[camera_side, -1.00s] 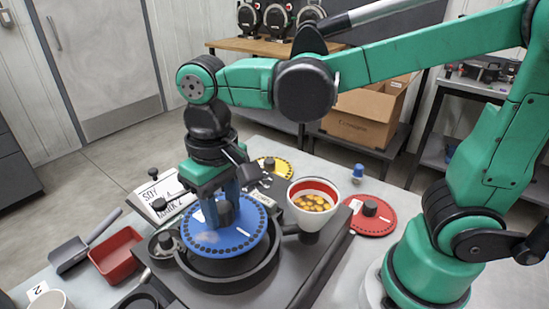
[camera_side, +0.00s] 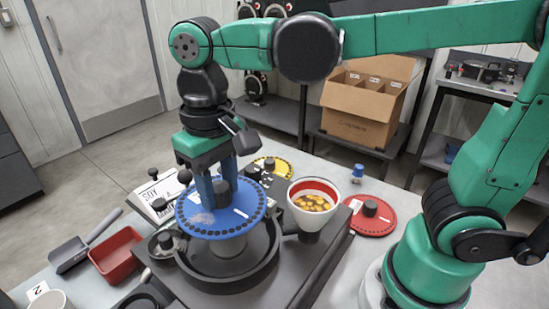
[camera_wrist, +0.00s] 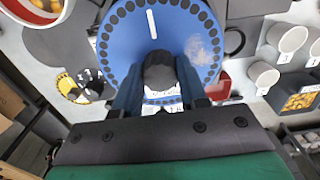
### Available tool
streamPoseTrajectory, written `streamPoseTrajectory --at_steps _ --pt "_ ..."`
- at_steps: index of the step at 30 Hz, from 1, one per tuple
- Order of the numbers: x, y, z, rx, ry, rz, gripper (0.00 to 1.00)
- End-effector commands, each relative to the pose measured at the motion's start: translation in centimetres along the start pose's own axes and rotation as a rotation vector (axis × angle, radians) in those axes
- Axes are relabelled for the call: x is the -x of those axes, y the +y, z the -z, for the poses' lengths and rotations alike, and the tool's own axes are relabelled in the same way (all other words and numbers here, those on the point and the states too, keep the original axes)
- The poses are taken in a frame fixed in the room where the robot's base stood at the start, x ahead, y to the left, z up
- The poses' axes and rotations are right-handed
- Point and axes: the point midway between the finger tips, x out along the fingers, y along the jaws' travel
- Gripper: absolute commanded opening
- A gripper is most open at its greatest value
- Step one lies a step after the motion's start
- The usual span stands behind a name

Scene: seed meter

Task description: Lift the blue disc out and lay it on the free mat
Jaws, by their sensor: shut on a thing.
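The blue disc (camera_side: 240,222) has holes round its rim and a dark knob (camera_side: 222,192) at its centre. My gripper (camera_side: 222,196) is shut on that knob from above. The disc hangs roughly level, raised above the round black housing (camera_side: 262,272) of the meter, with a gap showing between them. In the wrist view the blue disc (camera_wrist: 190,28) fills the upper middle, with the knob between my fingers (camera_wrist: 158,82). A yellow disc (camera_side: 283,167) lies behind the meter and a red disc (camera_side: 371,224) lies to its right.
A white hopper (camera_side: 299,212) with a red inside holds yellow seeds, just right of the blue disc. A red tray (camera_side: 112,258) and a scoop (camera_side: 68,255) lie at left. A small blue-topped item (camera_side: 358,170) stands at back right.

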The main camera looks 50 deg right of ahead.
Motion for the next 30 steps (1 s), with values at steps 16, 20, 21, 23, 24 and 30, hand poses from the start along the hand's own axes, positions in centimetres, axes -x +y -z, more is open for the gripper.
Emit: streamPoseTrajectory --at_steps 16,20,21,23,24,30 --pt "4.0 3.1 1.3 -0.312 0.000 0.000 0.00" --pt "4.0 5.7 2.1 -0.570 0.000 0.000 0.00" --pt "4.0 6.7 2.3 -0.666 0.000 0.000 0.00" --pt "4.0 8.3 2.6 -0.825 0.000 0.000 0.00" --pt "4.0 9.5 2.8 -0.941 0.000 0.000 0.00" --pt "4.0 16.4 2.8 -1.585 0.000 0.000 0.00"
